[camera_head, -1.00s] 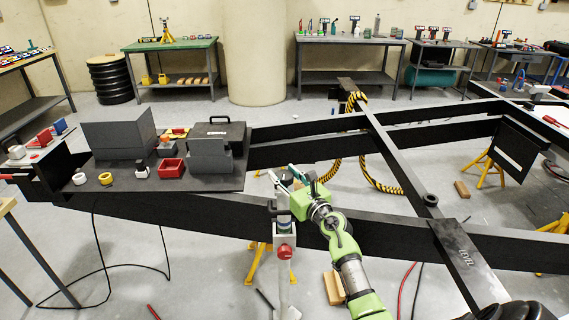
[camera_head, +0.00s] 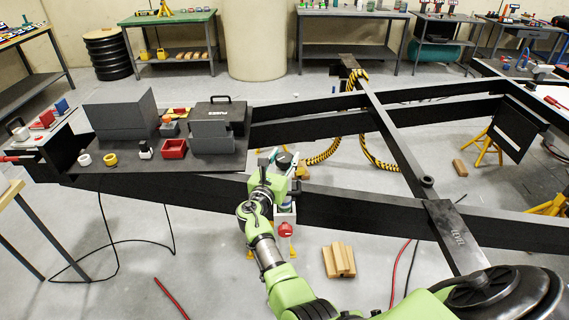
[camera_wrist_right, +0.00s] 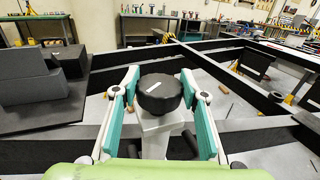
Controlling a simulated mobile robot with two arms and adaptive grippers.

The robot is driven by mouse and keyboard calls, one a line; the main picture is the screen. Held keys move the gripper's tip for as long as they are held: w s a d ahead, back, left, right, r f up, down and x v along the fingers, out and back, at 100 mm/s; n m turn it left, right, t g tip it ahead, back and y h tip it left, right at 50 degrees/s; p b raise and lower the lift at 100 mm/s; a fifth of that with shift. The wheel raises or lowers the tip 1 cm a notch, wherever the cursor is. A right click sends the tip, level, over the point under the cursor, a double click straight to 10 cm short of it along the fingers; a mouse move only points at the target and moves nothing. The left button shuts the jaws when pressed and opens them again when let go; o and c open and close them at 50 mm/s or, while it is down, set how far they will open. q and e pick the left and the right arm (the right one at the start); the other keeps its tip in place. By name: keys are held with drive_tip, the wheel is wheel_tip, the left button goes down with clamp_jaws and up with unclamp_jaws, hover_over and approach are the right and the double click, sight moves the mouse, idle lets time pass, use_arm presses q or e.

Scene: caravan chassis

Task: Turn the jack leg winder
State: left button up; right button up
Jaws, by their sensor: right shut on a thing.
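The jack leg winder is a black round knob with a white mark on top (camera_wrist_right: 160,92), on a light grey post (camera_wrist_right: 155,130). In the head view the winder (camera_head: 285,160) is partly hidden by my right gripper (camera_head: 281,162). The jack leg shows below it with a red knob (camera_head: 286,229). In the wrist view my right gripper (camera_wrist_right: 160,100) has one teal finger on each side of the winder and is shut on it. My left gripper is not in view.
The black chassis beam (camera_head: 370,212) runs beside the jack leg. A black platform (camera_head: 205,175) at the left holds a red box (camera_head: 174,149) and a grey case (camera_head: 212,137). Wood blocks (camera_head: 339,261) lie on the floor. Yellow-black hose (camera_head: 378,164) hangs behind.

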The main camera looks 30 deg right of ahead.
sight(284, 157)
drive_tip(key=shift+m+g+h+b, duration=0.6)
drive_tip(key=shift+m+g+b, duration=0.1)
drive_tip(key=shift+g+b, duration=0.15)
drive_tip(key=o, duration=1.2)
drive_tip(key=shift+c, duration=0.2)
drive_tip(key=shift+r, duration=0.1)
wheel_tip(284, 157, up, 10)
drive_tip(key=shift+f, duration=0.1)
